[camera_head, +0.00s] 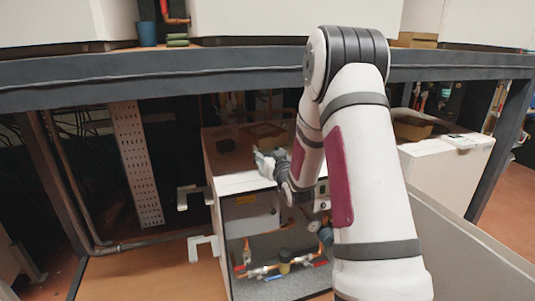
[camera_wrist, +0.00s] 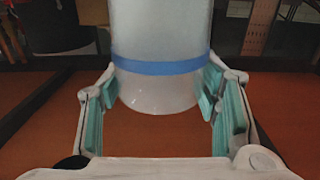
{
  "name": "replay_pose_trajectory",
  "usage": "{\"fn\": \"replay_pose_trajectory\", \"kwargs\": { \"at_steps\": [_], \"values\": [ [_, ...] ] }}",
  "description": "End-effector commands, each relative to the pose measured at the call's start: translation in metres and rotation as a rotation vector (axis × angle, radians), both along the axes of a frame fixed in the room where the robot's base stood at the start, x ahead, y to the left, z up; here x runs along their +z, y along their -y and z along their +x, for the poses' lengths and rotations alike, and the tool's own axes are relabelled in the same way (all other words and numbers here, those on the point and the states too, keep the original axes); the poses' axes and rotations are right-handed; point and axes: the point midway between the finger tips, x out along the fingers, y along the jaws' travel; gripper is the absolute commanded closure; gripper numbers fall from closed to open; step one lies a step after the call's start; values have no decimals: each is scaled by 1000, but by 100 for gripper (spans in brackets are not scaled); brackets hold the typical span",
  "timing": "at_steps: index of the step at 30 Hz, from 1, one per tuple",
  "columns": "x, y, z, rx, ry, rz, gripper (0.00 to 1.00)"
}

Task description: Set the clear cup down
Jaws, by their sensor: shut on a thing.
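The clear cup (camera_wrist: 160,85) is a whitish, see-through vessel with a blue band around it. In the wrist view it stands between the two teal-padded fingers of my gripper (camera_wrist: 163,95), which is shut on it. An orange-brown surface (camera_wrist: 60,125) shows behind and below the cup; I cannot tell whether the cup touches it. In the head view my gripper (camera_head: 266,164) is over the front part of the top of a white cabinet. The cup cannot be made out clearly there.
A dark beam (camera_head: 200,75) crosses above. Another white unit (camera_head: 450,165) stands at the right. Pipes and valves (camera_head: 285,265) show in the cabinet's open front.

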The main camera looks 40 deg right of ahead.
Motion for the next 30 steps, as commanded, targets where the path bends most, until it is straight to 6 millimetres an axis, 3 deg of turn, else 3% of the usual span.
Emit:
{"fn": "replay_pose_trajectory", "kwargs": {
  "at_steps": [2, 3, 5, 6, 19, 30],
  "values": [
    [-2, 0, 0, 0, 1, 0, 82],
    [-3, 0, 0, 0, 0, 0, 39],
    [-2, 0, 0, 0, 0, 0, 25],
    [-2, 0, 0, 0, 0, 0, 23],
    [2, 0, -1, 0, -1, 0, 23],
    [1, -20, -71, 0, -3, 2, 23]
  ]
}}
